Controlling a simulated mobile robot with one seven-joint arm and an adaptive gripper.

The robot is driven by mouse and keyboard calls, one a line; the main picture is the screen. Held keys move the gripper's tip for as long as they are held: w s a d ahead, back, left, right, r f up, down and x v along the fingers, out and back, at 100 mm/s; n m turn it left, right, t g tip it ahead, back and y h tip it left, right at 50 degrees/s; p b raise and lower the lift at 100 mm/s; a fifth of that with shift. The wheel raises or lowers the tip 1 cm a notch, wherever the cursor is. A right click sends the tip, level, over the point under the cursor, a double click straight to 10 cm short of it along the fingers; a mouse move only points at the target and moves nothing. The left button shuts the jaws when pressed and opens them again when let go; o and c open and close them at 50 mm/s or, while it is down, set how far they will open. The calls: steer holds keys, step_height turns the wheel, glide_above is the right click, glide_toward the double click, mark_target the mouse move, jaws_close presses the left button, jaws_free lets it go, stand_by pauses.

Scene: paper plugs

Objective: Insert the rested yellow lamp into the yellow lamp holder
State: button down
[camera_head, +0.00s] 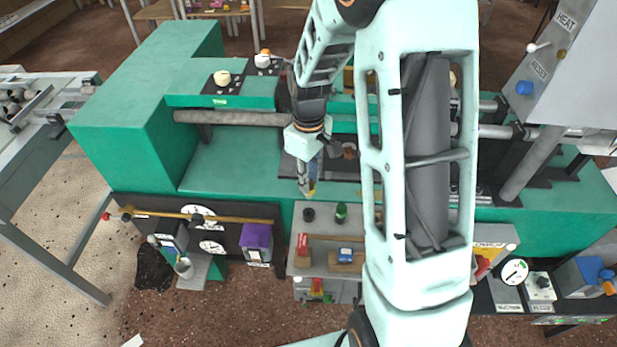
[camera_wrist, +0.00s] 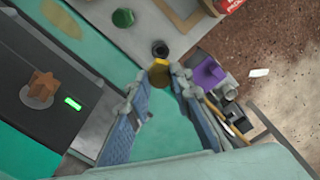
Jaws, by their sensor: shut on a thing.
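My gripper (camera_head: 306,186) points down over the front edge of the green machine. It is shut on the yellow lamp (camera_wrist: 159,73), which sits between the fingertips in the wrist view. In the head view only a small yellow bit of the lamp (camera_head: 312,189) shows by the fingers. A round black socket-like piece (camera_wrist: 160,48) lies just beyond the lamp in the wrist view; it also shows on the grey panel in the head view (camera_head: 308,214). No yellow mark shows on it, so I cannot tell for sure that it is the yellow lamp holder. The lamp looks apart from it.
A green lamp or button (camera_wrist: 123,18) is beside the black piece, also in the head view (camera_head: 341,212). A purple box (camera_head: 256,240) stands left of the grey panel (camera_head: 325,261). A brown knob (camera_wrist: 41,85) and lit green label are on a dark plate.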

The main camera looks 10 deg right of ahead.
mark_target(309, 198)
stand_by(0.3)
steer(key=shift+f+b, duration=2.25)
steer(key=shift+f, duration=0.65)
steer(key=shift+f+b, duration=1.3)
steer(key=shift+f, duration=0.4)
steer(key=c, duration=1.7)
jaws_free()
steer(key=shift+o, duration=0.2)
steer(key=shift+r, duration=0.15)
steer(key=shift+r+p, duration=2.05)
steer(key=shift+r, duration=0.65)
